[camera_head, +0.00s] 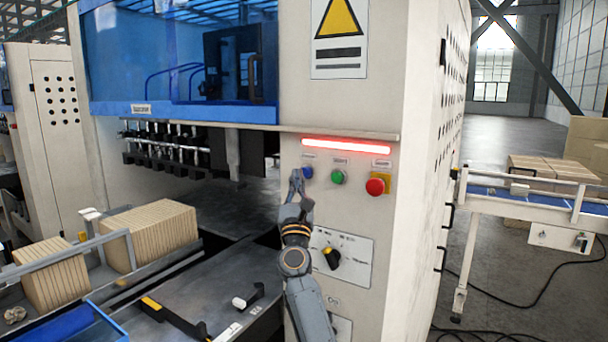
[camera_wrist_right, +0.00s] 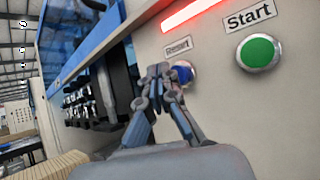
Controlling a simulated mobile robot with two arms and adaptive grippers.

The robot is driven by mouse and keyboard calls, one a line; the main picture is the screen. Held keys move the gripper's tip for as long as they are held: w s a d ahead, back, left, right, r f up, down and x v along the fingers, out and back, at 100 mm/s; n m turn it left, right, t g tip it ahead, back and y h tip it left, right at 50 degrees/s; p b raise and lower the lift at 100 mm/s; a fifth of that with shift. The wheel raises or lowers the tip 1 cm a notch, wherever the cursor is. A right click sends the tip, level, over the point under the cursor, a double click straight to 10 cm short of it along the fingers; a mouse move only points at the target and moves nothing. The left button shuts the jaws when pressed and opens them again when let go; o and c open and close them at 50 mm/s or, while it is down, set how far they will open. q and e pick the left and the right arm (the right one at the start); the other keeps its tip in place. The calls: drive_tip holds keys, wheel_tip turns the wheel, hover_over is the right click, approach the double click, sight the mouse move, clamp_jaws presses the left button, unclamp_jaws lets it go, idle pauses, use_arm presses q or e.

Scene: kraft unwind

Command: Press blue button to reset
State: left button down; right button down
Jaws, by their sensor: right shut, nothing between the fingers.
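The blue button (camera_head: 308,173) is on the pale front panel of the machine, left of the green button. In the wrist view the fingertips (camera_wrist_right: 158,72) overlap the button's left edge. I cannot tell whether they touch it. My left gripper is not in view.
The green Start button (camera_head: 338,177) and a red stop button (camera_head: 376,186) are to the right, under a lit red light bar (camera_head: 346,146). A black rotary knob (camera_head: 332,258) is below. Stacks of boards (camera_head: 150,233) lie at left; a conveyor (camera_head: 540,198) stands at right.

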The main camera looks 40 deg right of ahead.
drive_tip(key=shift+d, duration=0.1)
idle(0.5)
drive_tip(key=shift+w+d+b, duration=0.2)
drive_tip(key=shift+d+b, duration=0.1)
drive_tip(key=shift+b, duration=0.1)
drive_tip(key=shift+w+d+b, duration=0.15)
drive_tip(key=shift+d+b, duration=0.45)
idle(0.7)
drive_tip(key=shift+a, duration=0.1)
drive_tip(key=shift+s+a+p, duration=0.35)
drive_tip(key=shift+a+p, duration=0.15)
drive_tip(key=shift+a, duration=0.3)
drive_tip(key=shift+a, duration=0.15)
drive_tip(key=a, duration=0.1)
drive_tip(key=s+a+p, duration=0.1)
drive_tip(key=a, duration=0.1)
drive_tip(key=s+a, duration=0.1)
drive_tip(key=shift+a+p, duration=0.2)
drive_tip(key=shift+p, duration=0.2)
